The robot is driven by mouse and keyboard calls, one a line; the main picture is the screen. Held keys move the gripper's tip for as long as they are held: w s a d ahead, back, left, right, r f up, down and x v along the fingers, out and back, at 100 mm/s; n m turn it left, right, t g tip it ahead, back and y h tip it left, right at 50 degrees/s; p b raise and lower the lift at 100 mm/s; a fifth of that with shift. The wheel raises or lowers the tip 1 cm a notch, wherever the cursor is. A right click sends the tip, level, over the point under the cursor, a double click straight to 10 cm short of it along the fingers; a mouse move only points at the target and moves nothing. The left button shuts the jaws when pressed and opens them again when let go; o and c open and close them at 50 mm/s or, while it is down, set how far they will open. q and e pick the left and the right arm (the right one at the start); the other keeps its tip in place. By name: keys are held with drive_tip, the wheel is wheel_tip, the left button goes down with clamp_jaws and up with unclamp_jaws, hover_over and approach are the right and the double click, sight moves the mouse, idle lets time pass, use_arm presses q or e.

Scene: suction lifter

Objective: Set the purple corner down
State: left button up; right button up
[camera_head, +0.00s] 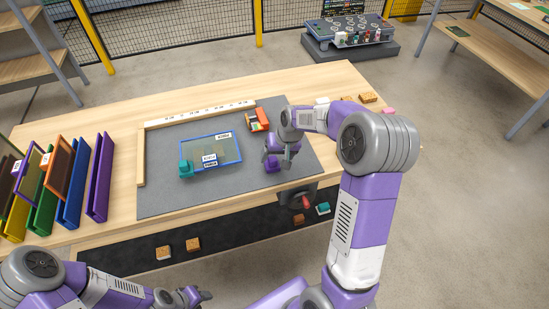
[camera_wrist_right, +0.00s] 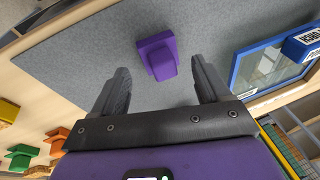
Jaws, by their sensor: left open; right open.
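The purple corner (camera_head: 272,165) rests on the grey mat (camera_head: 165,200), right of a blue-framed pane (camera_head: 222,147). My right gripper (camera_head: 280,153) is above it with its fingers apart. In the right wrist view the purple corner (camera_wrist_right: 157,57) lies on the mat, beyond and between the open fingertips of my right gripper (camera_wrist_right: 160,75), with clear space on both sides. Nothing is between the pads. My left gripper (camera_head: 198,297) is open and empty at the bottom of the head view, in front of the table.
A teal corner (camera_head: 186,169) is at the pane's left. Coloured frames (camera_head: 75,180) stand in a row at the table's left. Wooden strips (camera_head: 200,114) edge the mat. The mat's front left is clear.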

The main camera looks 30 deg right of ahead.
drive_tip(key=p+v, duration=0.2)
drive_tip(key=v, duration=0.7)
drive_tip(key=shift+r, duration=0.35)
drive_tip(key=shift+s, duration=0.15)
